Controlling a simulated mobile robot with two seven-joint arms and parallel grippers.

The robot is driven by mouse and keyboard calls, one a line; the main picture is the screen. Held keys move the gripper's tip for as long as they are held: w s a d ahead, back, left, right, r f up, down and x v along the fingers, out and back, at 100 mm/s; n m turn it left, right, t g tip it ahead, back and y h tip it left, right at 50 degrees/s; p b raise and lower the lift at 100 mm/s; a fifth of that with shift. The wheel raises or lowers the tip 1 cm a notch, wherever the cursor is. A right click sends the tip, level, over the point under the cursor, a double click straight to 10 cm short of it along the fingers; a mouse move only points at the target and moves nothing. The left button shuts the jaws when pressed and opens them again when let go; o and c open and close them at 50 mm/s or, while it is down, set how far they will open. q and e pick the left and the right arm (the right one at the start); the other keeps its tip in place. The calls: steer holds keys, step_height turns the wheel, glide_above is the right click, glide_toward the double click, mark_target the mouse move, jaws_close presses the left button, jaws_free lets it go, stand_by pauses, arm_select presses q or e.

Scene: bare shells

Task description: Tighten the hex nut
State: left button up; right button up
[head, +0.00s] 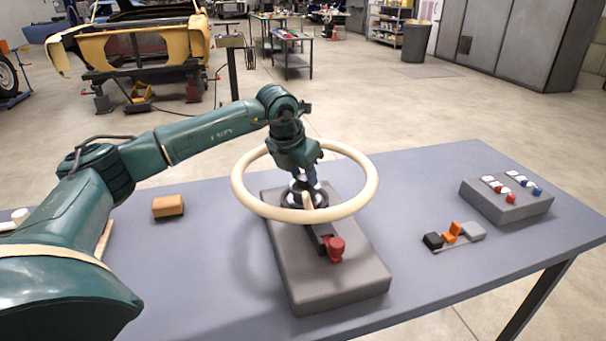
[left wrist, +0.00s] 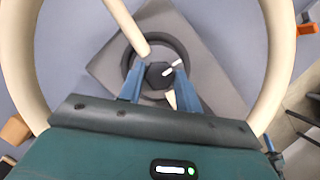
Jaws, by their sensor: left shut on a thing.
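A cream steering wheel (head: 371,190) sits above a grey block (head: 345,287) on the table, and its rim circles my left gripper (head: 305,181). The dark hex nut (left wrist: 158,74) shows at the wheel's hub in the left wrist view, inside a dark ring (left wrist: 180,49). The two blue fingers of my left gripper (left wrist: 158,84) reach down on either side of the nut and are shut on it. A small white mark shows beside the nut. In the head view the fingers and wrist mostly hide the nut. My right gripper is not in view.
A red knob (head: 336,248) is at the block's near side. An orange-brown block (head: 168,206) lies at left. A small bracket with an orange lever (head: 452,232) and a grey button box (head: 507,203) stand at right. The grey-blue table (head: 420,170) is clear between them.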

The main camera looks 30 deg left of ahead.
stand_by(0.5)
arm_select(q)
steer(key=o, duration=1)
steer(key=shift+r, duration=0.15)
steer(key=v, duration=1.3)
steer(key=shift+b, duration=0.3)
steer(key=shift+a, duration=0.1)
steer(key=shift+s, duration=0.1)
